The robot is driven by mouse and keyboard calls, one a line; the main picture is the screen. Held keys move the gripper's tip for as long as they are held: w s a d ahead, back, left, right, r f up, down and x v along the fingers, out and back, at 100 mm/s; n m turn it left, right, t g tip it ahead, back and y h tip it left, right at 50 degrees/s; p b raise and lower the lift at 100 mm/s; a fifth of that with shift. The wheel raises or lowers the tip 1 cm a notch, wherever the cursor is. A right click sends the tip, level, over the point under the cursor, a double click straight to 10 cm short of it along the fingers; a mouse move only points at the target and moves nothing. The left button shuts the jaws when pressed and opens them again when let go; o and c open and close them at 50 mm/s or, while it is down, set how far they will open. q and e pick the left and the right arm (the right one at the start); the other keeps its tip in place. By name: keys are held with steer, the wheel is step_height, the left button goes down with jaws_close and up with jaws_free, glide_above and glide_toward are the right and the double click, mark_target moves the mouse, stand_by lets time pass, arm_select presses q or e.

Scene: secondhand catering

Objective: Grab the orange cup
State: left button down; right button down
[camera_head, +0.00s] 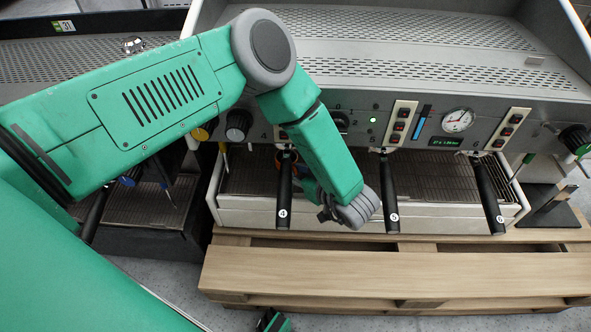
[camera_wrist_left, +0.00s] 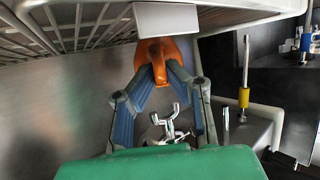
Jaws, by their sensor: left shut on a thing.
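The orange cup (camera_wrist_left: 172,50) is in the upper middle of the left wrist view, partly covered by the fingers and by a pale block in front of its top. My left gripper (camera_wrist_left: 161,75) has its blue-padded fingers on either side of the cup and is shut on it. In the head view my left gripper (camera_head: 318,200) is low in front of the coffee machine, between the handles marked 4 and 5, and mostly hidden behind my own wrist. Only a sliver of orange shows there.
The coffee machine (camera_head: 420,72) has black handles (camera_head: 391,195) jutting forward close to my left wrist. A drip grille (camera_head: 430,178) lies under them. A wooden pallet (camera_head: 400,273) is below. Another machine (camera_head: 140,205) stands at left. Grey floor shows at the bottom.

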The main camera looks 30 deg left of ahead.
arm_select(q)
steer(key=shift+s+d+r+p, duration=0.2)
steer(key=shift+d+r+p, duration=0.1)
steer(key=shift+d+r, duration=0.15)
steer(key=shift+s+d+r+p, duration=0.15)
steer(key=shift+d+r+p, duration=0.1)
steer(key=shift+d+r, duration=0.15)
steer(key=r+p+v, duration=0.1)
steer(key=p+v, duration=0.3)
steer(key=v, duration=0.9)
stand_by(0.9)
steer(key=shift+s, duration=0.15)
stand_by(1.1)
